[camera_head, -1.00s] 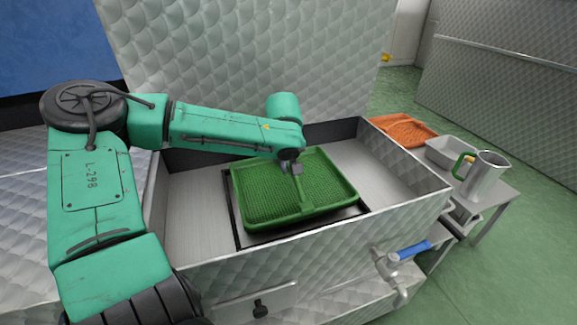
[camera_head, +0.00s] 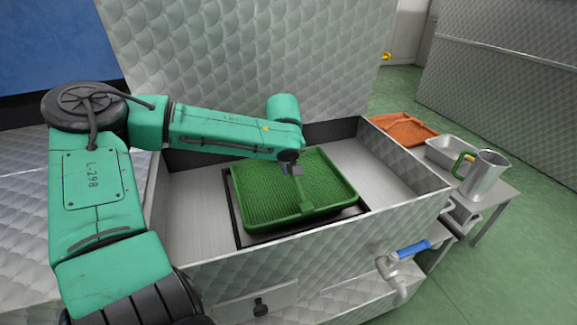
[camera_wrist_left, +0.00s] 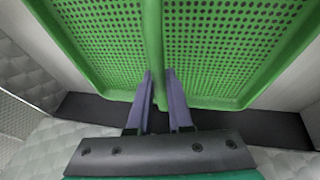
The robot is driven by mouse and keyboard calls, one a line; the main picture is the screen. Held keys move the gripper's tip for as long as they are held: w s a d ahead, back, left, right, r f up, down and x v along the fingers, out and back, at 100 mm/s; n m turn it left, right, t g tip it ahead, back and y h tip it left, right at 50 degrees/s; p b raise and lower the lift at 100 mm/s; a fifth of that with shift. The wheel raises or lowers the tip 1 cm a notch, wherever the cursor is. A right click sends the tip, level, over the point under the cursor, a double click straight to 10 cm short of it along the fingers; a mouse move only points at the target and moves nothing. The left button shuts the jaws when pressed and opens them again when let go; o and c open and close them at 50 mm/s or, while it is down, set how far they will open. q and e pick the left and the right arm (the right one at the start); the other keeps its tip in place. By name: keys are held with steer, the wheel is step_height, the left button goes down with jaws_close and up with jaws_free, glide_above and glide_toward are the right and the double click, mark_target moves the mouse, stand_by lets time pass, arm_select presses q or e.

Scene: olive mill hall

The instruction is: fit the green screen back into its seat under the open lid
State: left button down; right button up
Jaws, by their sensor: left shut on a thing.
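The green screen (camera_head: 265,190), a shallow perforated tray with a central rib, lies inside the open metal box, over a dark-edged seat (camera_head: 238,232). A dark strip of the seat shows along its left and front sides. Whether the screen touches the seat or hangs just above it, I cannot tell. My left gripper (camera_head: 292,170) is above the screen's far part, shut on its rib. In the left wrist view both fingers (camera_wrist_left: 159,90) flank the rib of the screen (camera_wrist_left: 230,45). The open lid (camera_head: 250,60) stands upright behind the box. My right gripper is not in view.
The box's front wall (camera_head: 330,255) stands between me and the screen, with a blue-handled valve (camera_head: 410,250) outside it. At right, a side table holds an orange screen (camera_head: 403,130), a metal tray (camera_head: 450,153) and a jug (camera_head: 485,175). Bare box floor shows left and right.

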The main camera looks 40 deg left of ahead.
arm_select(q)
steer(key=shift+f+b, duration=1)
steer(key=shift+f, duration=0.35)
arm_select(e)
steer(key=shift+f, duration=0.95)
arm_select(q)
steer(key=c, duration=0.8)
jaws_free()
steer(key=shift+o, duration=0.2)
steer(key=p+v, duration=0.6)
steer(key=v, duration=0.8)
steer(key=shift+r, duration=0.25)
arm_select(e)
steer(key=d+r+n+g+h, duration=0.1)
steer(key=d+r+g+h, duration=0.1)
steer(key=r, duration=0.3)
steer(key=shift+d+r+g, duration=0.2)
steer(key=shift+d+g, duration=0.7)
